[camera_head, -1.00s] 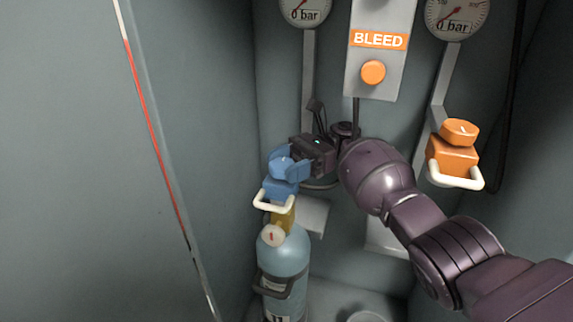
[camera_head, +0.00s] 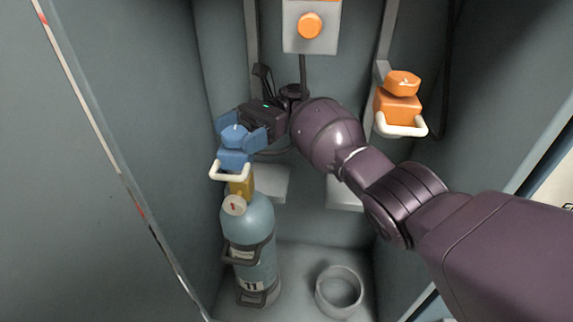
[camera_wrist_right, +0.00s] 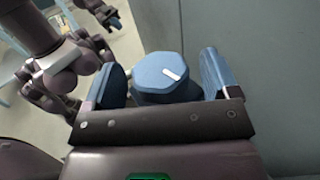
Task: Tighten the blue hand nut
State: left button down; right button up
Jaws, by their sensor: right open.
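The blue hand nut (camera_head: 234,136), octagonal with a white mark on top, sits on a blue block (camera_head: 234,157) with a white handle, above the gas cylinder (camera_head: 250,225). My right gripper (camera_head: 241,132) is open, its blue fingers on either side of the nut. In the right wrist view the nut (camera_wrist_right: 165,77) stands between the two fingers, with a visible gap on the right and a narrower one on the left. A purple arm at the upper left of that view appears to be my left one, its gripper (camera_wrist_right: 108,18) small and unclear.
An orange nut (camera_head: 402,83) on an orange block with a white handle is on the right. An orange button (camera_head: 310,26) is on the back wall. An empty ring holder (camera_head: 339,290) stands on the floor beside the cylinder. A clear panel edge (camera_head: 115,165) rises at the left.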

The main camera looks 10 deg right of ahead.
jog(key=shift+d+m+t+y, duration=0.1)
jog(key=shift+m+t+y, duration=0.4)
jog(key=shift+t, duration=0.1)
